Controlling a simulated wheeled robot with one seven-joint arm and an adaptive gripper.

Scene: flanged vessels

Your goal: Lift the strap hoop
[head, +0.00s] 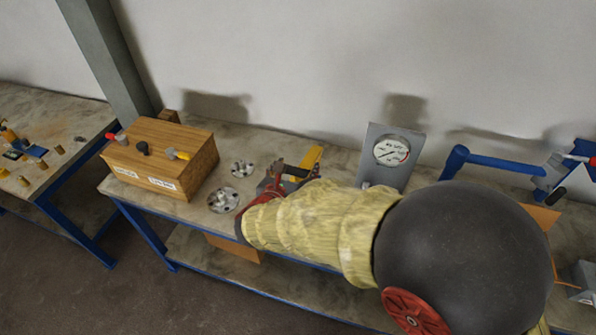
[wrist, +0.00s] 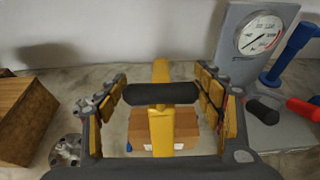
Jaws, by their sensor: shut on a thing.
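The strap hoop shows in the wrist view as a yellow strap (wrist: 162,128) with a dark round grip (wrist: 160,93) across it. My gripper (wrist: 160,96) is shut on the dark grip, with one padded finger at each end of it. A brown box (wrist: 185,128) with a pale label shows below the grip, behind the strap. In the head view the yellow strap (head: 306,161) stands out behind my gripper (head: 289,176), and my arm hides the lower part. I cannot tell whether the box is clear of the bench.
A gauge on a grey plate (head: 380,172) stands to the right. Two metal flanges (head: 223,200) and a wooden box with knobs (head: 165,157) are to the left. The wall is close behind the bench (head: 338,162).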

